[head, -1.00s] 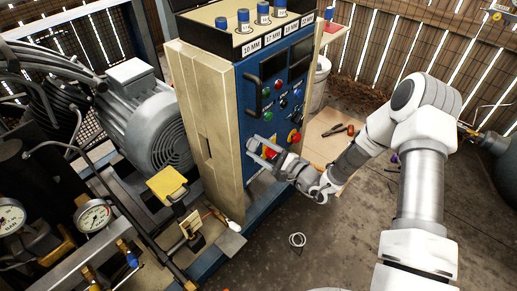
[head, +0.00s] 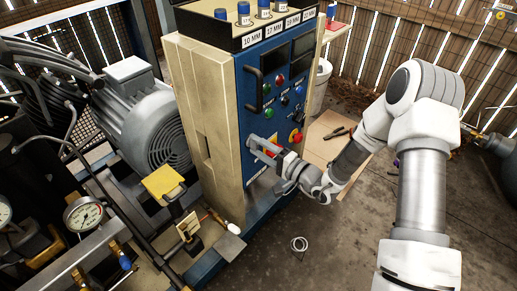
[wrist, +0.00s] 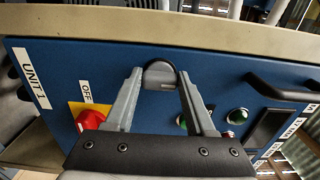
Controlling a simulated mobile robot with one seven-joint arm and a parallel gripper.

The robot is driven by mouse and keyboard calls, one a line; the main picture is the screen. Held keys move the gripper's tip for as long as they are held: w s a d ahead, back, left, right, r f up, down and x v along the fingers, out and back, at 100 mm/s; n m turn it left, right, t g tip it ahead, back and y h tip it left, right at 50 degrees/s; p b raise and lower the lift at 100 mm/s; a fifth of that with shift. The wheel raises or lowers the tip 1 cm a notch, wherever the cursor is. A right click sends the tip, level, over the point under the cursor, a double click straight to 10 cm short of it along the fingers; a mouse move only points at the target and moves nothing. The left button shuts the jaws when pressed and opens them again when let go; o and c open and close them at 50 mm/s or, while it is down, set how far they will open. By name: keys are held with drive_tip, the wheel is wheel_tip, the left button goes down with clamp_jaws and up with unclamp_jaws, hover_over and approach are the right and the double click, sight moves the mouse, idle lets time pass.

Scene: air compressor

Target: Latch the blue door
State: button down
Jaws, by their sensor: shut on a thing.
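The blue door (head: 264,100) is the front panel of a tall beige cabinet (head: 198,105); it also shows in the wrist view (wrist: 215,75). It looks close to flush with the cabinet; any small gap is hard to tell. My gripper (head: 262,147) is at the door's lower left part in the head view. In the wrist view, my gripper (wrist: 160,78) has its two fingers on either side of a small dark rounded latch (wrist: 159,73) near the door's edge and is shut on it. The latch's exact turn angle is unclear.
A red emergency knob (wrist: 90,121) on a yellow plate, a green button (wrist: 238,116) and a black handle (wrist: 282,88) stick out from the door near my fingers. A motor (head: 148,115) stands left of the cabinet. The floor (head: 330,235) in front is largely clear.

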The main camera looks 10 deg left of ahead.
idle(0.5)
drive_tip(key=shift+c, duration=1.2)
unclamp_jaws()
drive_tip(key=p+v, duration=0.3)
drive_tip(key=v, duration=1.4)
drive_tip(key=shift+s, duration=0.15)
drive_tip(key=shift+d, duration=0.1)
